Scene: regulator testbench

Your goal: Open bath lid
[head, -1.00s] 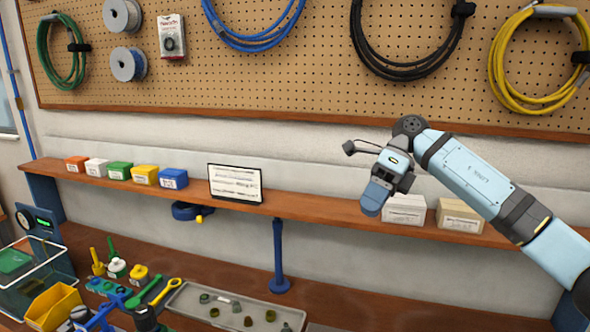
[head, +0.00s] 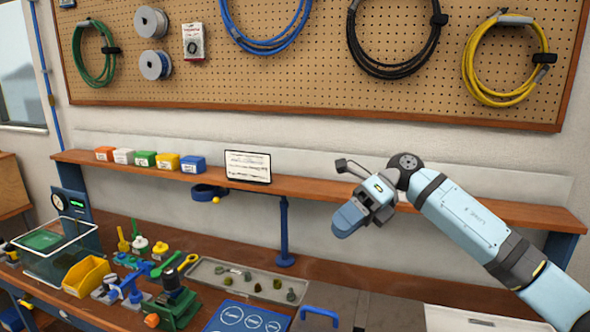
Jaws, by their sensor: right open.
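A blue handle (head: 318,313) stands up from a flat grey panel (head: 345,299) at the bottom edge of the picture, which cuts part of it off. A clear-walled tank (head: 62,262) with a green panel (head: 41,240) stands at the far left of the bench. I cannot tell for certain which of these is the bath lid. My right gripper (head: 346,222) is open and empty. It appears in front of the shelf, up and to the right of the blue handle and apart from it. My left gripper is not in view.
A grey tray (head: 212,281) with small parts, a yellow bin (head: 86,274), a green and black fixture (head: 175,303) and a blue mat (head: 247,318) crowd the bench. A blue post (head: 284,232) rises to the shelf (head: 320,203). A pale panel (head: 455,318) lies at front right.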

